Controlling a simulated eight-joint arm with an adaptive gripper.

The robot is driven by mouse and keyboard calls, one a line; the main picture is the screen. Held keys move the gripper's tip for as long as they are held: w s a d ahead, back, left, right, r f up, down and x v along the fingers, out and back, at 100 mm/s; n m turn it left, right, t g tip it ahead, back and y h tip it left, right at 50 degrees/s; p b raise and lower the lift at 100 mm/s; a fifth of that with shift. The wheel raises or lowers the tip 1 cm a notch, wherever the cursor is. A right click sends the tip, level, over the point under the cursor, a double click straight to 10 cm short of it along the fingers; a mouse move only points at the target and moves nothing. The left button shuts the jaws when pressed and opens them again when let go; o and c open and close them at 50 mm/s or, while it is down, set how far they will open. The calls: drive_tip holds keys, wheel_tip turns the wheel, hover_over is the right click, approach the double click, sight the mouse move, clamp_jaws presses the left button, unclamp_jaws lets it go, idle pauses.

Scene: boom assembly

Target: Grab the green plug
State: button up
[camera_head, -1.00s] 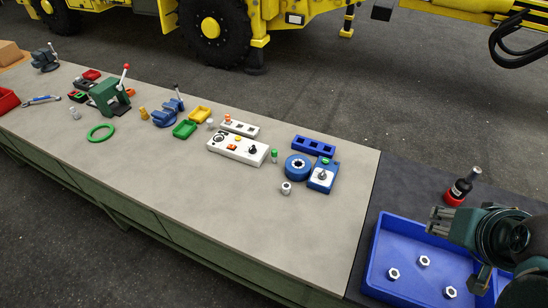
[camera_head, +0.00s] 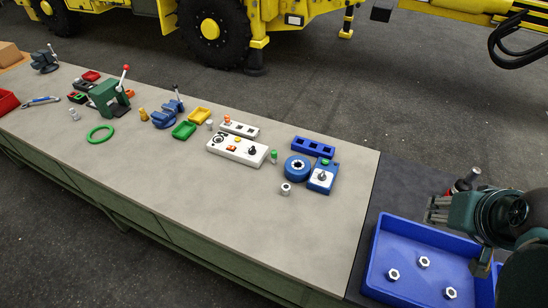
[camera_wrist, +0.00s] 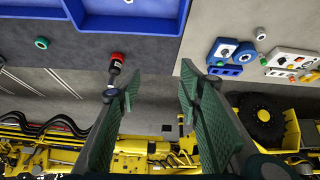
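A small green plug (camera_head: 274,157) stands upright on the grey bench, between the white control box and the round blue part. In the wrist view the green plug (camera_wrist: 263,62) is a tiny spot at the right, partly hard to make out. My gripper (camera_head: 436,208) is at the right, above the far edge of the blue bin, well away from the plug. In the wrist view my gripper (camera_wrist: 157,95) has its two green fingers spread wide, with nothing between them.
A blue bin (camera_head: 387,248) with several nuts and a dark bottle (camera_head: 468,182) with a red base are near my arm. The white control box (camera_head: 231,148), round blue part (camera_head: 298,167) and silver nut (camera_head: 286,188) surround the plug.

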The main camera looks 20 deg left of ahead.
drive_tip(key=w+a+r+n+g+y, duration=0.1)
drive_tip(key=w+a+n+g, duration=0.4)
drive_tip(key=w+a, duration=1.4)
drive_tip(key=n+g+h, duration=0.1)
drive_tip(key=n+g, duration=0.1)
drive_tip(key=n, duration=0.9)
hover_over(274, 152)
drive_tip(key=f, duration=3.2)
drive_tip(key=shift+w+d+f+b, duration=0.2)
drive_tip(key=shift+d+b, duration=0.1)
drive_tip(key=shift+b, duration=0.1)
drive_tip(key=shift+s+a+f+n, duration=0.1)
drive_tip(key=shift+a+f+n, duration=0.2)
drive_tip(key=shift+f, duration=0.1)
drive_tip(key=shift+f, duration=0.1)
